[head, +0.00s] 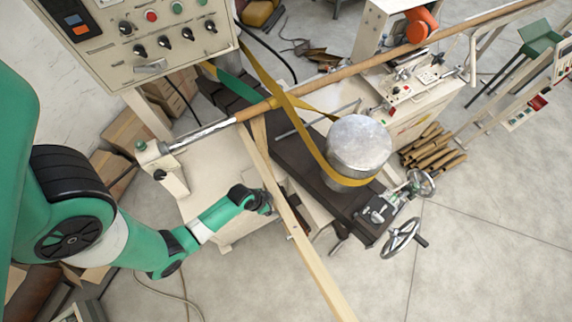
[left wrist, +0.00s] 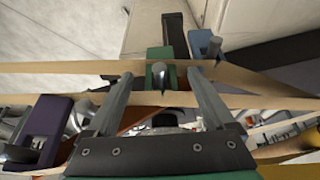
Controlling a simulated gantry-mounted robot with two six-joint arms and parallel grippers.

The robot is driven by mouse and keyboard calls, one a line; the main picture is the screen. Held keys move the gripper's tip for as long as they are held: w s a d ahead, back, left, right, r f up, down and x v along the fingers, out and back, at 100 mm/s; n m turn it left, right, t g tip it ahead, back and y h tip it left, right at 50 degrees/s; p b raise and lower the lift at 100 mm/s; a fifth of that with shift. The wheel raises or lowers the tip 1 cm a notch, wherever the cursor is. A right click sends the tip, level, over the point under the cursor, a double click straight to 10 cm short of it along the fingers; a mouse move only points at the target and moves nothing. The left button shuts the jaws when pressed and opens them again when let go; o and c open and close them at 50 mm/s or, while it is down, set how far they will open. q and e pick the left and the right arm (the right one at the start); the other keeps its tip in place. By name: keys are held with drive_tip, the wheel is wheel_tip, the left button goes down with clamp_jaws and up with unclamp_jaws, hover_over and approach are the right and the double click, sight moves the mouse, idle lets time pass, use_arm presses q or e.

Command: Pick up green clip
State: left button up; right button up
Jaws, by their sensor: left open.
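In the left wrist view a green clip (left wrist: 152,56) with a grey metal rounded part sits on a tan paper strip (left wrist: 60,68). My left gripper (left wrist: 159,76) is open, with one finger to each side of the clip and a gap between them. I cannot tell whether either finger touches it. In the head view my left gripper (head: 265,205) is close beside the long pale strip (head: 314,265). I cannot make out the green clip in the head view. My right gripper is not in view.
A blue clip (left wrist: 204,42) is right of the green one; a purple clip (left wrist: 45,128) is at lower left. A metal cylinder (head: 358,145) wrapped by a yellow belt (head: 315,147) stands right of my gripper. A control panel (head: 141,60) hangs at upper left.

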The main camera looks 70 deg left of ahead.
use_arm(q)
drive_tip(key=shift+s+f, duration=0.1)
drive_tip(key=shift+f, duration=0.15)
drive_tip(key=b+x, duration=0.2)
drive_tip(key=x, duration=0.1)
drive_tip(key=shift+f, duration=0.2)
drive_tip(key=shift+w+a+f, duration=0.1)
drive_tip(key=shift+w+f, duration=0.1)
drive_tip(key=shift+f, duration=0.3)
clamp_jaws()
drive_tip(key=shift+r, duration=0.15)
